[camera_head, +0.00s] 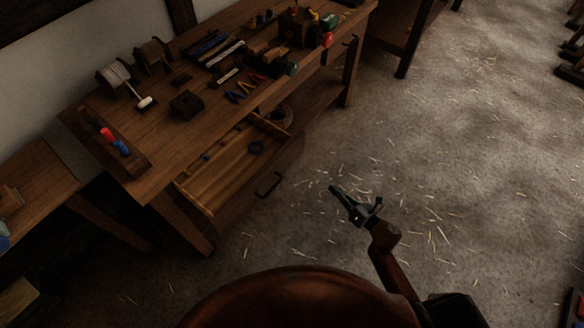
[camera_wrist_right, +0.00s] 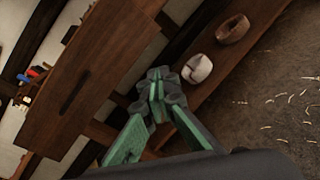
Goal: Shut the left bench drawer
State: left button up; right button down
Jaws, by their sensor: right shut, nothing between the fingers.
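The left bench drawer (camera_head: 232,206) is pulled out from the wooden workbench (camera_head: 165,140) in the head view. My right gripper (camera_head: 334,189) is shut and empty. It is over the floor to the right of the drawer front, apart from the handle. My left gripper is not in view.
The bench top holds spools (camera_head: 113,76), a mallet (camera_head: 145,102), a dark block (camera_head: 186,105) and several hand tools. A pale coil (camera_wrist_right: 197,68) and a brown one (camera_wrist_right: 232,28) lie on a low shelf. The straw-strewn floor (camera_head: 470,170) to the right is open.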

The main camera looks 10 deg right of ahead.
jog(key=a+r+n+y+b, duration=0.2)
jog(key=a+r+n+y, duration=0.3)
jog(key=n, duration=0.4)
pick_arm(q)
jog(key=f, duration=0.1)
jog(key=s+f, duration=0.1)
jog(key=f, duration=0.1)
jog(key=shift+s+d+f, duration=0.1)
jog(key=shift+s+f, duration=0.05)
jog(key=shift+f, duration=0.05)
pick_arm(e)
jog(key=h, duration=0.1)
send_near(286, 161)
jog(key=shift+g, duration=0.4)
jog(key=x, duration=0.7)
jog(key=shift+d+r, duration=0.2)
jog(key=shift+r, duration=0.05)
jog(key=shift+w, duration=0.1)
